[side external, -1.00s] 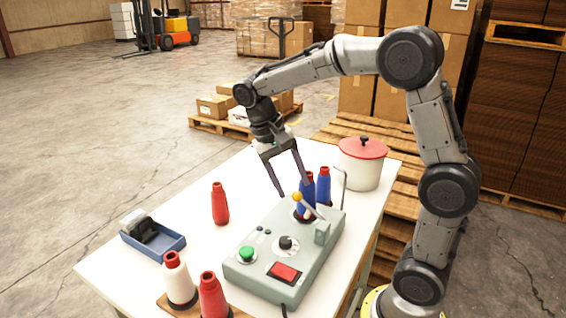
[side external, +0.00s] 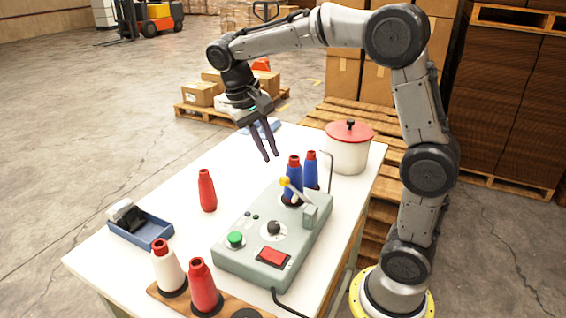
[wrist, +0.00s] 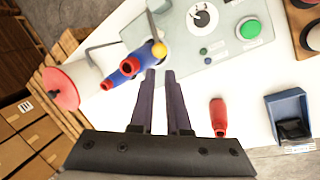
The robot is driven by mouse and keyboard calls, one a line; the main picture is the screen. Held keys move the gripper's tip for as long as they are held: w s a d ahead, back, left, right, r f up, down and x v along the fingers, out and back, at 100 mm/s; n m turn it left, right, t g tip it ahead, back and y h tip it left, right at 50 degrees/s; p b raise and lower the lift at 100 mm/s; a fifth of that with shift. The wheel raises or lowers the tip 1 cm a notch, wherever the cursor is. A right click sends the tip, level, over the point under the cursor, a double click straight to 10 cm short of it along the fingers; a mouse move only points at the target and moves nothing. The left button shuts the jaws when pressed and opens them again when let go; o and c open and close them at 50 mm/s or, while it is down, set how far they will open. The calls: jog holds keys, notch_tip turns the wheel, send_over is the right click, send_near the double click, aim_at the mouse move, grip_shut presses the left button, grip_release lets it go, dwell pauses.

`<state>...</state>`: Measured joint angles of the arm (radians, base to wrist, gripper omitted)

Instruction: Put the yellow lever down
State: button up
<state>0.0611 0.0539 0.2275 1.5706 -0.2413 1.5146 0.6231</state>
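The yellow lever is a rod with a yellow ball knob (side external: 284,181) on the grey-green control box (side external: 250,258). The rod tilts, with its knob raised toward the upper left in the side view. In the wrist view the knob (wrist: 159,50) is just beyond my fingertips, beside the blue bottles. My gripper (side external: 272,157) is above and behind the knob, pointing down, apart from it. Its fingers, also seen in the wrist view (wrist: 160,73), are partly open with a narrow empty gap between them.
Two blue bottles with red tops (side external: 311,172) stand close behind the lever. A red-lidded pot (side external: 347,155) is at the back right. A red bottle (side external: 207,192), a blue tray (side external: 141,232) and a wooden holder with bottles (side external: 170,304) lie left and front. White table is free at the left back.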

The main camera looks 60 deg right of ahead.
jog(key=s+a+r+n+t, duration=0.1)
jog(key=s+n+t, duration=0.1)
jog(key=s, duration=0.2)
jog(key=s+a+r+n+t, duration=0.1)
jog(key=s+r+n+t, duration=0.1)
jog(key=s+t, duration=0.1)
jog(key=s+a+r+n+t, duration=0.2)
jog(key=s+t, duration=0.1)
jog(key=s, duration=0.2)
jog(key=shift+s+a+r+n, duration=0.1)
jog(key=shift+s+r+n, duration=0.15)
jog(key=shift+n, duration=0.05)
grip_shut()
send_near(283, 183)
notch_tip(283, 183, down, 4)
jog(key=shift+w+d+f+t, duration=0.3)
jog(key=shift+w+d+f, duration=0.65)
jog(key=shift+d, duration=0.1)
jog(key=shift+w+f+g, duration=0.55)
jog(key=shift+w+g, duration=0.25)
jog(key=shift+g, duration=0.3)
jog(key=shift+w+f, duration=0.35)
jog(key=shift+f, duration=0.05)
